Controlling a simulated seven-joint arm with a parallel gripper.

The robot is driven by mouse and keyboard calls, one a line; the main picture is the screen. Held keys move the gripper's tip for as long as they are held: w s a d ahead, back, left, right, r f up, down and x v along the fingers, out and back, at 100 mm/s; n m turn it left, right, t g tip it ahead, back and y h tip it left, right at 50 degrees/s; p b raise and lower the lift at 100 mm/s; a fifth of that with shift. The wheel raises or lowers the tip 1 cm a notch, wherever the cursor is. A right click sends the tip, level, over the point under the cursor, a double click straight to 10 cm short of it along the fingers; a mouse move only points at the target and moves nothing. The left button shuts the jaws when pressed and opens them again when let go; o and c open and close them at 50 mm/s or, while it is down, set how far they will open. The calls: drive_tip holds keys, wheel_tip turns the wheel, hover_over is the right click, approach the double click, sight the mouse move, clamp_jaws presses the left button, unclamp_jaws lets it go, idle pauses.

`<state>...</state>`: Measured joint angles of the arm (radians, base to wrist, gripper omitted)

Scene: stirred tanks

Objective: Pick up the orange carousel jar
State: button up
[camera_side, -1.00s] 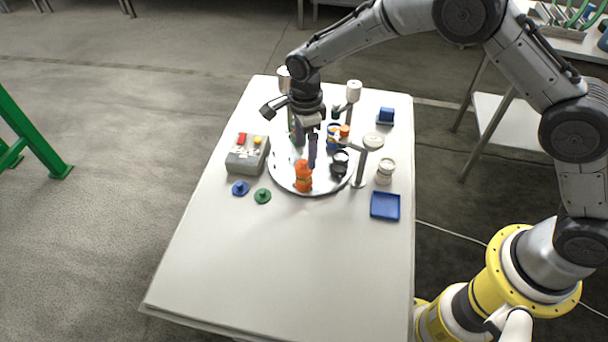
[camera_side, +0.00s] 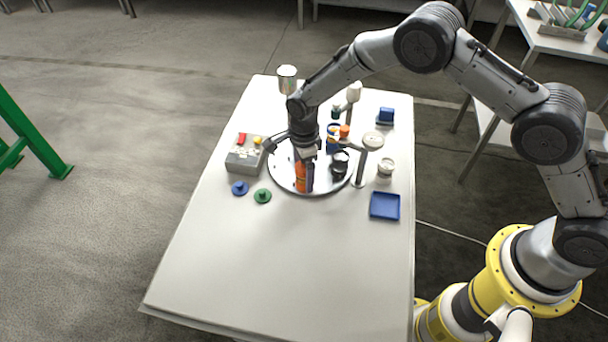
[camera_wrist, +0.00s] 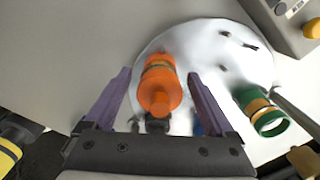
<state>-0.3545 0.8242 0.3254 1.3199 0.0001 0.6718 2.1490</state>
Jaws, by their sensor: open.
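The orange jar (camera_side: 299,183) stands near the front edge of the round white carousel plate (camera_side: 322,191). In the wrist view the orange jar (camera_wrist: 159,84) has a darker band and a narrower orange top. My gripper (camera_side: 306,187) is lowered at the jar, and one finger hides part of it in the side view. In the wrist view my gripper (camera_wrist: 160,85) is open, with one purple finger on each side of the jar and a gap visible on both sides.
A green jar (camera_wrist: 262,112) stands on the plate to the right in the wrist view. A dark jar (camera_side: 339,165) and a post with a round top (camera_side: 372,141) stand right of my gripper. A grey control box (camera_side: 246,158) is left. The table front is clear.

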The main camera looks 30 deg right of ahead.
drive_tip(key=shift+c, duration=0.3)
clamp_jaws()
drive_tip(key=shift+r, duration=0.25)
